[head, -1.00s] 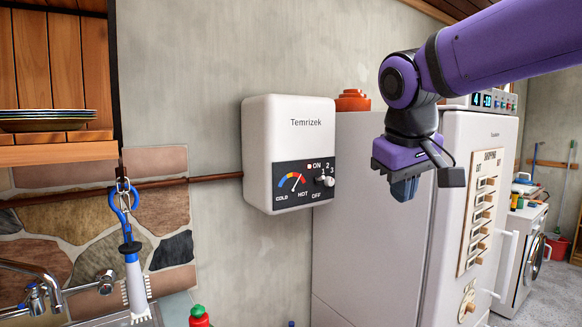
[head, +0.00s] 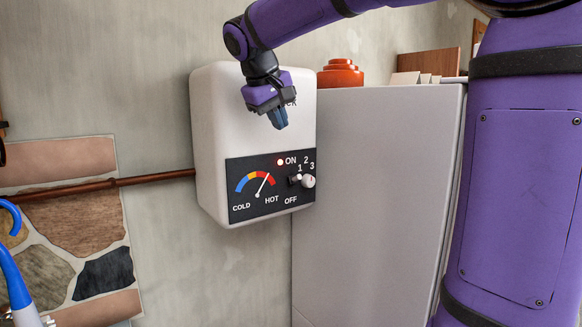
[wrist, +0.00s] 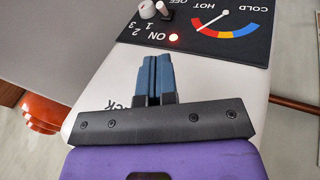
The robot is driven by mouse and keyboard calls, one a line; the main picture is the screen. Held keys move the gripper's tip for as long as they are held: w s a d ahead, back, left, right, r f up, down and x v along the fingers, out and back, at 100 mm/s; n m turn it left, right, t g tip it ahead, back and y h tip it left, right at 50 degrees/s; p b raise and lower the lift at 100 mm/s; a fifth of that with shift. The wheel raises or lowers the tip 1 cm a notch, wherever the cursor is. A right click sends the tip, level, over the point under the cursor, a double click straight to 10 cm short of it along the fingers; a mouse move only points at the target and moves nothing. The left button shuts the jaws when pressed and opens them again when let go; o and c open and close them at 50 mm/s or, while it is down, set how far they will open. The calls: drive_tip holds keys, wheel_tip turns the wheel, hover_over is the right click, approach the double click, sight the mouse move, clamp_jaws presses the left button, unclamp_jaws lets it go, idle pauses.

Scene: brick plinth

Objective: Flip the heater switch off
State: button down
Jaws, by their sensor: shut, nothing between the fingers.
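The white heater (head: 212,140) hangs on the wall, with a dark control panel (head: 270,190) on its lower front. The panel has a cold-to-hot dial, a lit red lamp (head: 281,161) by ON, and marks 1, 2, 3 and OFF. The heater switch, a pale knob (head: 308,181) with a small dark and light part at its left, sits at the panel's right. It also shows at the top of the wrist view (wrist: 148,9). My gripper (head: 280,121) is shut and empty, in front of the heater above the panel, apart from the knob. Its closed blue fingers (wrist: 154,60) point toward the panel.
A large pale cabinet (head: 370,190) stands right of the heater, with an orange lidded pot (head: 340,74) on top. A copper pipe (head: 110,184) enters the heater from the left. A blue-handled brush (head: 15,280) hangs at the lower left.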

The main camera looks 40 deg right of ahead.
sight(301, 177)
drive_tip(key=x, duration=1.4)
drive_tip(key=shift+d, duration=0.1)
drive_tip(key=shift+s+f+t, duration=0.2)
drive_tip(key=shift+s+t, duration=0.1)
drive_tip(key=shift+t, duration=0.3)
drive_tip(key=t, duration=0.1)
drive_tip(key=s+f+m+t, duration=0.1)
drive_tip(key=t, duration=0.1)
drive_tip(key=shift+f, duration=0.25)
drive_tip(key=shift+s+f, duration=0.2)
drive_tip(key=shift+f, duration=0.5)
drive_tip(key=shift+r, duration=0.2)
drive_tip(key=shift+r, duration=0.65)
